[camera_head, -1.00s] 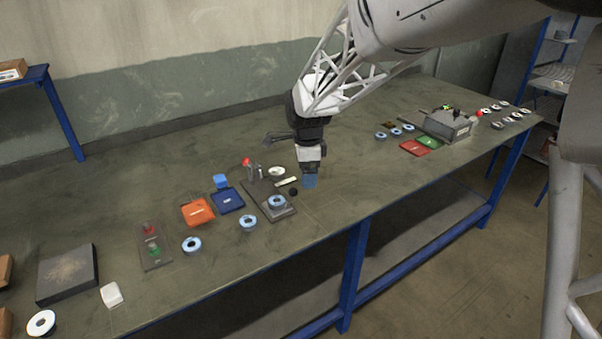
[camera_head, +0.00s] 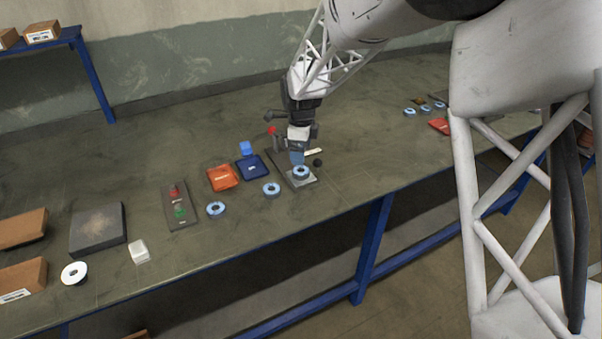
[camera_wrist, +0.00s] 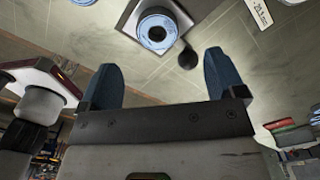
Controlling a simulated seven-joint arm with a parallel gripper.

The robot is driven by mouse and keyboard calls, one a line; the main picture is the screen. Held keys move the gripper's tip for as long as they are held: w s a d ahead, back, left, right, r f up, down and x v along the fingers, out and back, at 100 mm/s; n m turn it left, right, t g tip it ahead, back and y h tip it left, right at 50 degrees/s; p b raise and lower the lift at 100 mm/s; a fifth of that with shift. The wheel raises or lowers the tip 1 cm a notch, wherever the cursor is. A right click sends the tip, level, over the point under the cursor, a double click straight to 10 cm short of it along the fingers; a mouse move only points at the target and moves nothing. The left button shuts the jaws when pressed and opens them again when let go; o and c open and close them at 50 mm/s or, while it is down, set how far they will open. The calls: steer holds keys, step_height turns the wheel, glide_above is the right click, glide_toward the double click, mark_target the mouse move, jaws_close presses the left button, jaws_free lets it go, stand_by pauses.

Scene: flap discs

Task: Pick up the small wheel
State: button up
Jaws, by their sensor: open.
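Two similar wheels lie on the bench to the left of the plate, a nearer one (camera_head: 271,190) and a farther one (camera_head: 216,209). Which of them is the task's small wheel I cannot tell. My gripper (camera_head: 297,157) is just behind the wheel on the plate. In the wrist view its blue fingers (camera_wrist: 160,80) stand wide apart with nothing between them.
A small black knob (camera_wrist: 188,60) sits beside the plate. An orange tray (camera_head: 222,178), a dark blue tray (camera_head: 253,167) and a red-and-green button panel (camera_head: 179,206) lie to the left. The bench's front edge is close to the plate. Bare bench (camera_head: 370,165) lies to the right.

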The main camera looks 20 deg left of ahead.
mark_target(301, 168)
steer(key=shift+f, duration=1.05)
steer(key=shift+f, duration=0.1)
steer(key=shift+s+f, duration=0.15)
steer(key=shift+f, duration=2.4)
steer(key=shift+c, duration=0.3)
steer(key=c, duration=1.1)
steer(key=shift+r, duration=0.1)
